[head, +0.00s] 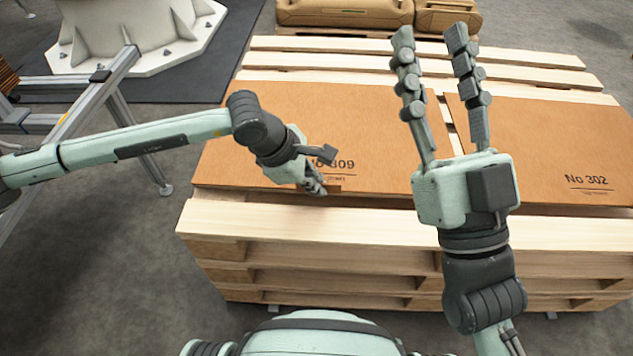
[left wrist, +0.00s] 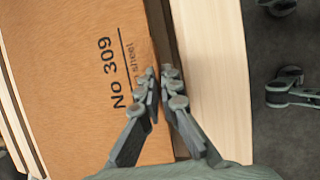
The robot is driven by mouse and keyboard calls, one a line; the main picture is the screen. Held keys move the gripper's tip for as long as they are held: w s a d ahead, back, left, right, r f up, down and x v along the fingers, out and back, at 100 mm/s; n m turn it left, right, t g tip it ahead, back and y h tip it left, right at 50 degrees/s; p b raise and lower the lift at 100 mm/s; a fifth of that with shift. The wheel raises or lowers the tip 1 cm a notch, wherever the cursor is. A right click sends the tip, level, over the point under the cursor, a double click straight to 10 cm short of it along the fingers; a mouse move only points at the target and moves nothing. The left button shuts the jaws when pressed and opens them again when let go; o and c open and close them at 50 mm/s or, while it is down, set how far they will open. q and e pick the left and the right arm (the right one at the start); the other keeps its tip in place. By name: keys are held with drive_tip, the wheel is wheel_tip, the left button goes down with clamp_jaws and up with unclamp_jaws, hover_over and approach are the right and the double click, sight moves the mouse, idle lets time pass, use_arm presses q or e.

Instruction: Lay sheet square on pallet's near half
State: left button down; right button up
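The brown sheet marked No 309 (head: 245,130) lies flat on the left part of the wooden pallet (head: 300,222); its label shows in the left wrist view (left wrist: 75,85). A bare pale slat runs along the sheet's near side. My left gripper (head: 320,188) is at the sheet's near edge, beside the label. In the left wrist view its fingertips (left wrist: 159,73) nearly meet, with the sheet's edge running between them. My right gripper (head: 430,42) is open and empty, fingers spread upward in the picture, hiding part of the sheets.
A second brown sheet, No 302 (head: 560,140), lies on the pallet's right part, with a narrow gap between the sheets. Bare slats (head: 320,62) show at the back. A metal frame (head: 95,95) and white pedestal (head: 130,35) stand left; brown packages (head: 345,12) lie behind.

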use_arm(q)
drive_tip(key=shift+d+b, duration=0.1)
drive_tip(key=shift+b, duration=0.2)
idle(0.6)
drive_tip(key=shift+f+b, duration=0.4)
drive_tip(key=shift+b, duration=0.05)
idle(0.3)
drive_tip(key=c, duration=1.6)
unclamp_jaws()
drive_tip(key=shift+c, duration=0.2)
